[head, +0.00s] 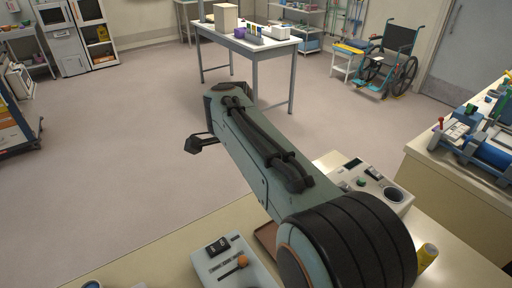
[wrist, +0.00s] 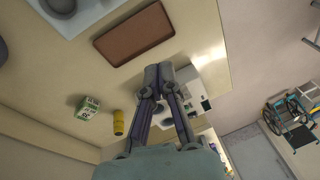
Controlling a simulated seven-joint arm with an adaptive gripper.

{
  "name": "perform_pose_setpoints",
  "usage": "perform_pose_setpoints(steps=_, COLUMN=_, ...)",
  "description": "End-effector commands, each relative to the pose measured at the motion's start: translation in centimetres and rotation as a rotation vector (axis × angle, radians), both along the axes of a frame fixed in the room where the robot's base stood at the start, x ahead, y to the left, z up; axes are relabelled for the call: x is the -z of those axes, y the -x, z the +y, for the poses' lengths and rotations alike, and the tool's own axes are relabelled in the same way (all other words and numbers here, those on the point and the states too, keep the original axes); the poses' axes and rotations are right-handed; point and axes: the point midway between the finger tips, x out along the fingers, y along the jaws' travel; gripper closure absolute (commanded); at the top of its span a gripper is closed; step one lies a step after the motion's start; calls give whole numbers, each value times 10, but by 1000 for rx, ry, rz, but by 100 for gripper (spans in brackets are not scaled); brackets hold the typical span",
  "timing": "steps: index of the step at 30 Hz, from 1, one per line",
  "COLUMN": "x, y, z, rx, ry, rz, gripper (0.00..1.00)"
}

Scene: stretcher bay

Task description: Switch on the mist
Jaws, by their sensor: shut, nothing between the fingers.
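Nothing in view is labelled as the mist, so I cannot tell which control it is. A pale control box (head: 212,265) at the bottom of the head view carries a black rocker switch (head: 217,246) and an orange-knobbed lever (head: 240,262). A second pale unit (head: 395,203) has a dark display, a green button (head: 361,182) and a round dark well. In the wrist view it shows partly behind my fingers (wrist: 212,80). My gripper (wrist: 158,72) is shut and empty over the bench; whether it touches anything is unclear.
A brown tray (wrist: 134,33) lies on the bench beside my fingertips. A green-and-white box (wrist: 88,108) and a yellow cylinder (wrist: 118,123) stand nearby. A side counter (head: 460,165) holds equipment at right. A table (head: 246,45) and wheelchair (head: 392,60) stand beyond open floor.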

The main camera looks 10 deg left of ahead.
Motion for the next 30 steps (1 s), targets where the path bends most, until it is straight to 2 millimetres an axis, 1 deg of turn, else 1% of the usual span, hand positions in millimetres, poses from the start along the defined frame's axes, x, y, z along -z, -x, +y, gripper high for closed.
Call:
perform_pose_setpoints(steps=1, x=19, y=3, z=24, rx=-41, ry=16, rz=27, gripper=100)
perform_pose_setpoints(steps=3, x=43, y=10, z=50, rx=-95, ry=37, rz=62, gripper=100)
perform_pose_setpoints(steps=6, x=71, y=25, z=70, rx=-151, ry=72, rz=111, gripper=100)
perform_pose_setpoints(steps=9, x=83, y=36, z=82, rx=-186, ry=90, rz=130, gripper=100)
perform_pose_setpoints(steps=12, x=83, y=40, z=86, rx=-200, ry=91, rz=130, gripper=100)
perform_pose_setpoints(steps=20, x=83, y=39, z=86, rx=-200, ry=91, rz=130, gripper=100)
perform_pose_setpoints(steps=23, x=86, y=39, z=85, rx=-200, ry=91, rz=131, gripper=100)
perform_pose_setpoints(steps=26, x=96, y=38, z=84, rx=-200, ry=92, rz=133, gripper=100)
perform_pose_setpoints(steps=29, x=112, y=36, z=81, rx=-198, ry=92, rz=134, gripper=100)
perform_pose_setpoints(steps=30, x=120, y=36, z=81, rx=-199, ry=93, rz=135, gripper=100)
